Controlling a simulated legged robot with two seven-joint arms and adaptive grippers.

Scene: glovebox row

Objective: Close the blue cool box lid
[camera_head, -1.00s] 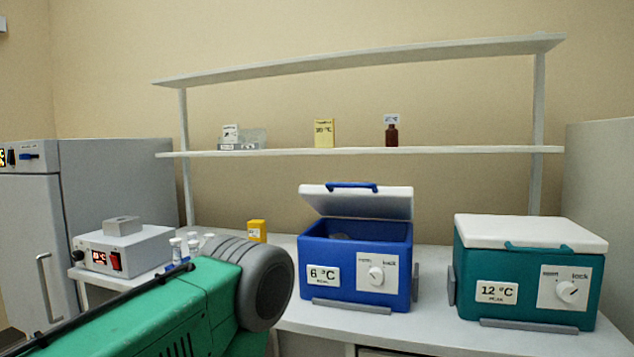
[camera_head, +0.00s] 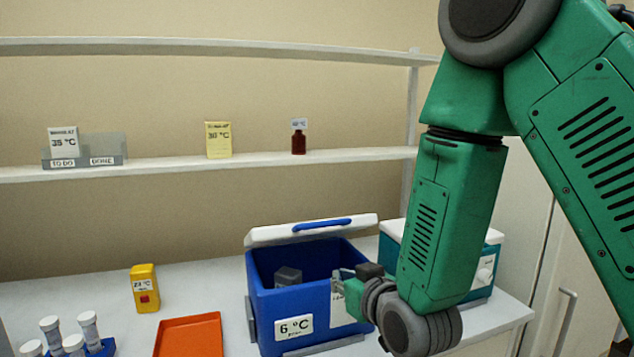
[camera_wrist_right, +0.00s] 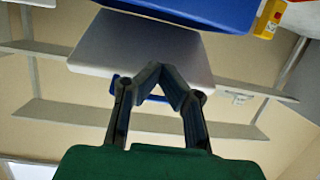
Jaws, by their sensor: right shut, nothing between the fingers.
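The blue cool box (camera_head: 292,308) stands on the bench, labelled 6 °C. Its white lid (camera_head: 275,235) with a blue handle (camera_head: 322,225) is raised and tilted over the back, so the inside shows. In the right wrist view, turned upside down, the lid (camera_wrist_right: 140,45) lies beyond the fingers and the box (camera_wrist_right: 215,12) is at the top edge. My right gripper (camera_head: 342,280) is at the box's right front, below the lid, hiding part of its front. The right gripper's fingers (camera_wrist_right: 160,70) are shut and empty. My left gripper is not in view.
A teal cool box (camera_head: 490,268) stands to the right, partly behind my right arm. An orange tray (camera_head: 190,335), a yellow timer (camera_head: 145,288) and several capped tubes (camera_head: 70,335) are left of the blue box. A shelf (camera_head: 200,167) runs behind.

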